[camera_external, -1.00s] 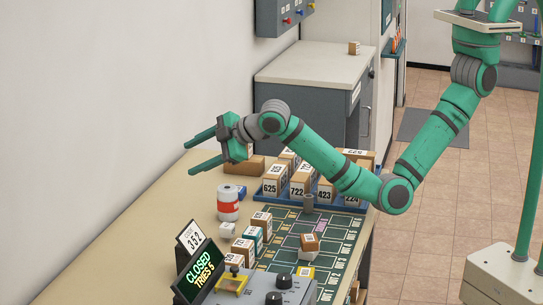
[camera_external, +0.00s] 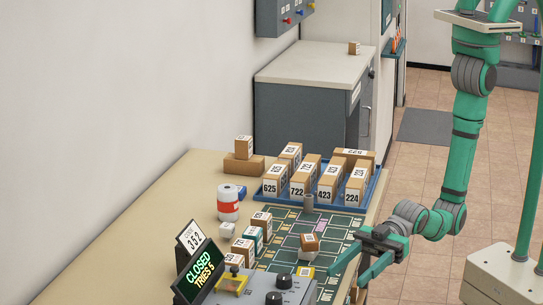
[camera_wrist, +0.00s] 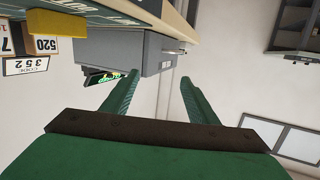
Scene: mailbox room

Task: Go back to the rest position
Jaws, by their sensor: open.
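My gripper (camera_external: 352,275) is at the front right edge of the workbench in the external view, pointing left and low, with its two green fingers spread and nothing between them. In the wrist view, my gripper (camera_wrist: 152,95) shows both fingers apart and empty, and the picture is upside down. The arm hangs down from its column on the right, folded at the elbow. The workbench (camera_external: 160,220) lies left of the gripper; I cannot tell whether the fingers are over its edge or beside it.
A blue tray (camera_external: 330,205) of numbered boxes stands at the back of the bench. A control box (camera_external: 262,288) with a lit sign (camera_external: 200,272) is at the front.

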